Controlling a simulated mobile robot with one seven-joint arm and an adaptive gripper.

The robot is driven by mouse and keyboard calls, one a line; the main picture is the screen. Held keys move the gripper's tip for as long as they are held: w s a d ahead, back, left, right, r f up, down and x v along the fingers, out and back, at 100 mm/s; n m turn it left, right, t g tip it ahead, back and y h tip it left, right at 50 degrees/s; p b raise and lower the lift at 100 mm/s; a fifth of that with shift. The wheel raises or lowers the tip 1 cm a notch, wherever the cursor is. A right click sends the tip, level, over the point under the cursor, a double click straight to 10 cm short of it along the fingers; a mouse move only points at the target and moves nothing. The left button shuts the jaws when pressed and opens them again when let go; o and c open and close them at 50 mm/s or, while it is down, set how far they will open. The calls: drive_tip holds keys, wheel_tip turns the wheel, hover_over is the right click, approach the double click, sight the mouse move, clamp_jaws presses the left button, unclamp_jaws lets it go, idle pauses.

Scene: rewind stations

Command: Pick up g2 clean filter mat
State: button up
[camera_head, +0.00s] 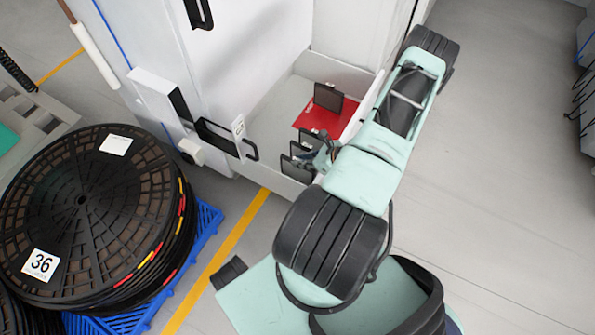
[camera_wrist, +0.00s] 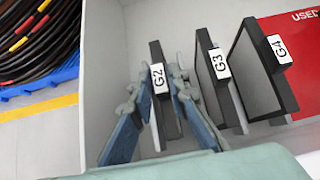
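The G2 clean filter mat (camera_wrist: 156,55) is a thin dark panel with a white G2 label, standing on edge in a pale tray. It also shows as the nearest dark panel in the head view (camera_head: 296,170). My gripper (camera_wrist: 157,82) is open, with one blue-grey finger on each side of the G2 mat. The fingertips are around the label's height, and a gap shows between the left finger and the mat. The lower part of the mat is partly hidden by the right finger. In the head view my gripper (camera_head: 322,155) is over the tray's near end.
The G3 mat (camera_wrist: 222,90) and G4 mat (camera_wrist: 262,70) stand close to the right of G2. Beyond is a red area marked USED (camera_wrist: 302,35), with another dark mat (camera_head: 327,97). Tray walls (camera_head: 275,178) enclose them. A large cable reel (camera_head: 85,200) stands left.

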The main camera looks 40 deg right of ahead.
clamp_jaws()
